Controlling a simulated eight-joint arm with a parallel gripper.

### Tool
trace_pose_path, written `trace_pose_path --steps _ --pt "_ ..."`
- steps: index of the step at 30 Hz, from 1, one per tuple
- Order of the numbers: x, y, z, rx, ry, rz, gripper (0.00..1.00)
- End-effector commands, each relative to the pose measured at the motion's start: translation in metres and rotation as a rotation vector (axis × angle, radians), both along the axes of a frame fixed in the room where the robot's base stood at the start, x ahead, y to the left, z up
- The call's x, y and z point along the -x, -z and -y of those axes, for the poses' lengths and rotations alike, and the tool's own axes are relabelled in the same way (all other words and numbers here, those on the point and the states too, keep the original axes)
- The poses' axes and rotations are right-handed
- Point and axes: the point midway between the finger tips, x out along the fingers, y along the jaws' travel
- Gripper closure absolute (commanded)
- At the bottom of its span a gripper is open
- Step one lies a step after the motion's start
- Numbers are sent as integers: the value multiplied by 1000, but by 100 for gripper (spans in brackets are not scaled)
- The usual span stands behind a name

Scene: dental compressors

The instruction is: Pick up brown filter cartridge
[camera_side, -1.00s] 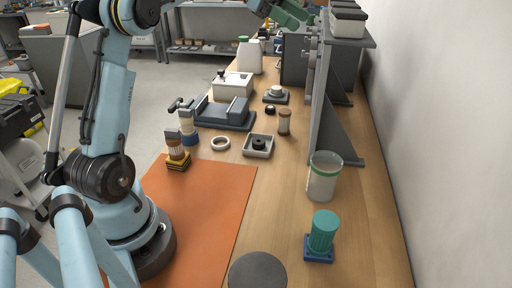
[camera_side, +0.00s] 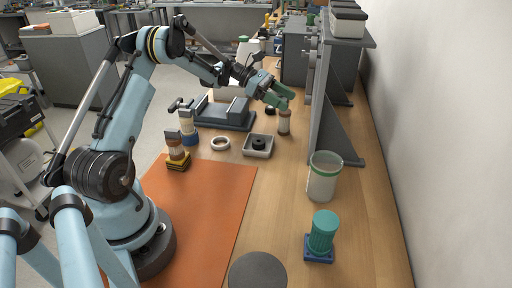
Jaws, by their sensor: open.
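A small brown filter cartridge (camera_side: 284,124) with a pale middle stands upright on the wooden bench, left of the grey upright panel. My gripper (camera_side: 287,101) has green fingers and hangs just above the cartridge, tilted down toward the right. Its fingers are open with nothing visible between them. The gripper overlaps the cartridge's top in this view, so the exact gap between them cannot be told.
The grey panel (camera_side: 318,100) stands close on the right. A square tray with a black ring (camera_side: 258,145), a white ring (camera_side: 220,143) and a grey cradle (camera_side: 225,118) lie to the left. A jar (camera_side: 323,178) stands in front.

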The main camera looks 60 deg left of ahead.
Motion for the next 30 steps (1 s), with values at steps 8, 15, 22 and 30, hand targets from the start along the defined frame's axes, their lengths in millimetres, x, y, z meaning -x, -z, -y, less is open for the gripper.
trace_pose_path --steps 8,15,22,30 --pt "0 30 0 0 0 0 31" --pt "0 55 0 -1 0 -1 31" --pt "-9 78 14 0 2 0 31" --pt "-16 83 23 -1 -1 1 31"
